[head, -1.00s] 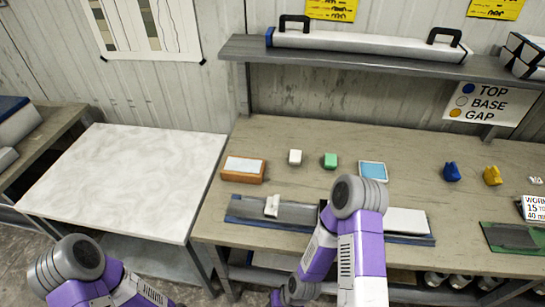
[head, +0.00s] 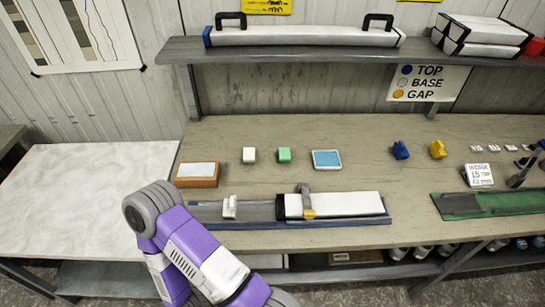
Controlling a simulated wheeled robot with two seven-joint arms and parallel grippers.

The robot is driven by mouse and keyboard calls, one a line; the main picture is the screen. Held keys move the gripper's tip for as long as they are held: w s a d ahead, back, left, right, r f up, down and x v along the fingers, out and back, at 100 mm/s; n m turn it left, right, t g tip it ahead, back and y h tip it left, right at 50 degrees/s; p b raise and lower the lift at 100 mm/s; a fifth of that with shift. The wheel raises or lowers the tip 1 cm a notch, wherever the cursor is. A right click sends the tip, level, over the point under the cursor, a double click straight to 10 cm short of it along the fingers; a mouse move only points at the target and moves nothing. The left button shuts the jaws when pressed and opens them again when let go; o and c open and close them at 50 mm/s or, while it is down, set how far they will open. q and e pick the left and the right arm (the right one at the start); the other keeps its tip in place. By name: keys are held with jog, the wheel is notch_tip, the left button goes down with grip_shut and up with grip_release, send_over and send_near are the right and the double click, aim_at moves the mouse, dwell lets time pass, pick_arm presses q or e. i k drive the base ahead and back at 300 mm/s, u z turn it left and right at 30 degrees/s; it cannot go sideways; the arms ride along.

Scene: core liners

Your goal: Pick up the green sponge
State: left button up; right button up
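The green sponge (head: 284,155) is a small upright block on the wooden workbench (head: 370,140). It stands between a similar white block (head: 249,155) on its left and a blue-topped pad with a pale rim (head: 327,159) on its right, apart from both. Nothing touches or covers it. One of my purple and grey arms bends in the lower left of the head view, its lower part running to the bottom edge. Neither gripper's fingers show in the head view.
An orange-brown block with a white top (head: 198,174) lies left of the white block. A long liner tray (head: 350,221) lies in front of the sponge. A shelf (head: 300,52) overhangs the back. A white marbled table (head: 80,200) adjoins on the left.

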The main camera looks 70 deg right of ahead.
aim_at(284, 154)
jog(key=k, duration=0.9)
jog(key=z, duration=0.2)
